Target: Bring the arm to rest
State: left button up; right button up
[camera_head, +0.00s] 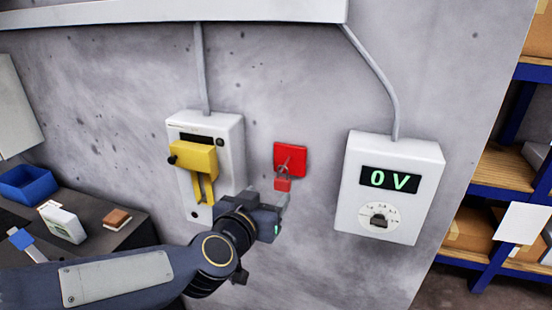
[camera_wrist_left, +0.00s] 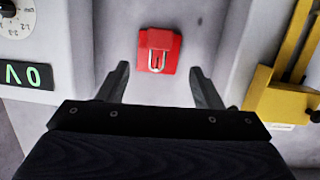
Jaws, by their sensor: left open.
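My left gripper (camera_head: 282,202) reaches in from the left and stands in front of the wall, just below a red wall plate (camera_head: 290,156). A small red padlock (camera_head: 283,184) with a grey shackle shows at the plate's lower part. In the left wrist view my left gripper (camera_wrist_left: 160,72) is open, its two fingers apart with nothing between their tips. The red plate and shackle (camera_wrist_left: 158,52) show beyond the gap, apart from the fingers. Whether a fingertip touches the padlock is unclear in the head view. My right gripper is not in view.
A white switch box (camera_head: 230,135) with a yellow lever (camera_head: 195,158) is left of the plate, partly behind my left wrist. A white meter (camera_head: 352,190) reading 0 V is right. A dark bench (camera_head: 130,238) with small items stands left, blue shelving (camera_head: 500,190) right.

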pick_arm(q)
jog(key=s+a+f+n+g, duration=0.1)
jog(key=s+a+f+g, duration=0.2)
jog(key=s+a, duration=0.3)
jog(key=s+a+f+n+g+y, duration=0.1)
jog(key=s+a+f+n+g, duration=0.1)
jog(key=s+a+f, duration=0.4)
jog(key=s+a+f+n+g, duration=0.2)
jog(key=s+a+f+g, duration=0.2)
jog(key=s, duration=0.8)
jog(key=shift+a+f+y, duration=0.25)
jog(key=shift+a+y, duration=0.05)
jog(key=shift+a, duration=0.7)
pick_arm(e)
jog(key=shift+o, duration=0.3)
